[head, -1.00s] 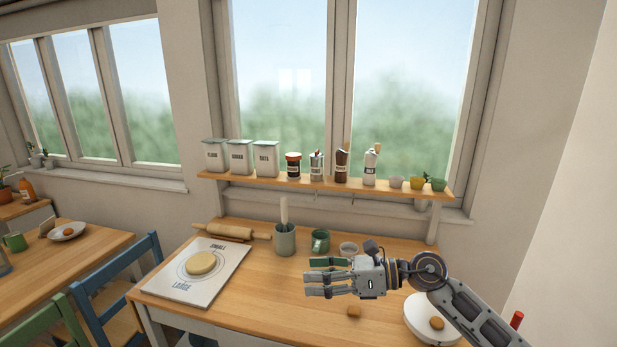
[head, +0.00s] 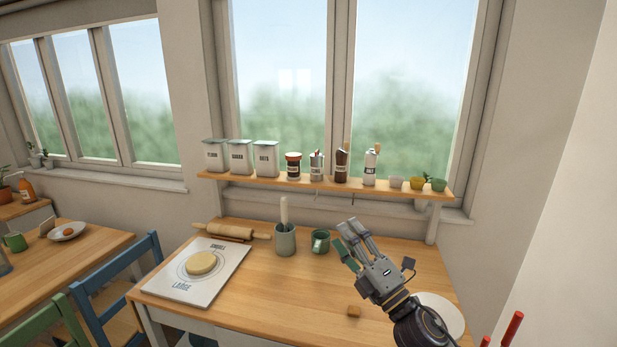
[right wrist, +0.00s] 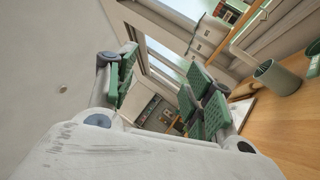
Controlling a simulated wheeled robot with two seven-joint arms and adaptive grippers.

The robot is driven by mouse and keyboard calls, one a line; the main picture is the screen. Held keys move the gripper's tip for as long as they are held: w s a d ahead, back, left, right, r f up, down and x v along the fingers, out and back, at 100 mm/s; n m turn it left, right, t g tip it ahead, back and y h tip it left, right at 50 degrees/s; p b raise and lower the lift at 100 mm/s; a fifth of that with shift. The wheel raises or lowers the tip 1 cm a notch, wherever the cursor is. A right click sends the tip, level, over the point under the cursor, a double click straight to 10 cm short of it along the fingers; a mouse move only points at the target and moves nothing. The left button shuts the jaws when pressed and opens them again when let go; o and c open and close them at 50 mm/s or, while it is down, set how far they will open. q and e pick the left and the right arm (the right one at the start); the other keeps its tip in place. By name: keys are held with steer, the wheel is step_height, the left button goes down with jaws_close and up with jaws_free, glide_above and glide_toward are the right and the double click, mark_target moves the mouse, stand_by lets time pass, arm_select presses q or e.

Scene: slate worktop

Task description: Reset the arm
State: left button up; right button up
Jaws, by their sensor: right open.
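My right gripper (head: 350,243) is above the right part of the wooden worktop (head: 268,293) in the head view, its fingers pointing up and to the left. It is open and empty. In the right wrist view its green-padded fingers (right wrist: 165,90) stand apart with nothing between them. A green mug (head: 320,241) stands just left of the fingertips in the picture, and I see a gap between them. My left gripper is not in view.
A grey-green utensil crock (head: 285,239), a rolling pin (head: 230,232) and a white board (head: 207,283) with a dough disc (head: 201,262) lie to the left. A small brown block (head: 354,311) and a white plate (head: 440,309) are near my right arm. A shelf (head: 330,187) with jars is behind.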

steer(key=s+d+f+m+g+h, duration=0.3)
steer(key=d+f+m+h, duration=0.4)
steer(key=f+m, duration=0.35)
steer(key=s+d+f+m+g+h, duration=0.2)
steer(key=d+f+m+h, duration=0.5)
steer(key=f+m, duration=0.3)
steer(key=s+f+m+g+y, duration=0.1)
steer(key=s+f+m+g, duration=0.1)
steer(key=s+f+g, duration=0.6)
steer(key=s+f+m+g, duration=0.25)
steer(key=s+f, duration=0.45)
steer(key=s, duration=0.6)
step_height(320, 180, down, 32)
steer(key=s+f+g, duration=0.1)
steer(key=s, duration=0.1)
steer(key=s+d+f+g, duration=0.1)
steer(key=s+d+f, duration=0.2)
steer(key=s+f, duration=1.6)
steer(key=s, duration=0.3)
steer(key=shift+d+f, duration=0.2)
steer(key=shift+f, duration=0.15)
